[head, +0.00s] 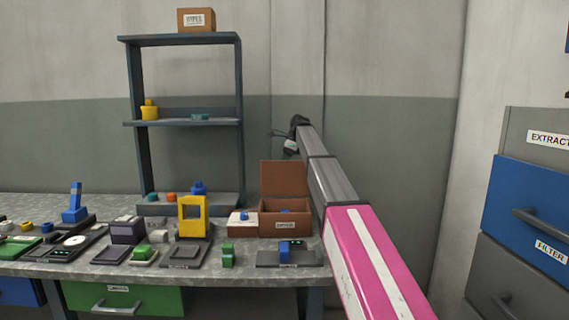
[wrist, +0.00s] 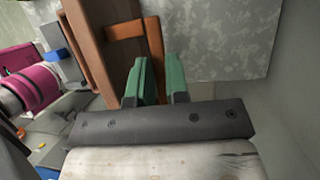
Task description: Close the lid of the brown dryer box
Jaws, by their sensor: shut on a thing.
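The brown dryer box (head: 270,222) stands on the bench with a white label on its front. Its lid (head: 285,178) stands upright, open, at the back of the box. A small blue thing shows inside. In the head view my gripper (head: 290,148) is at the lid's upper edge, partly hidden by my own arm. In the wrist view the green fingers of my gripper (wrist: 158,82) are close together, with the brown lid edge (wrist: 153,45) between them. How deep the lid sits between the fingers is hidden.
A blue block on a dark base (head: 290,257) is in front. A yellow frame (head: 193,216) and a dark shelf unit (head: 240,120) are further left. Drawers (head: 530,210) stand at the right.

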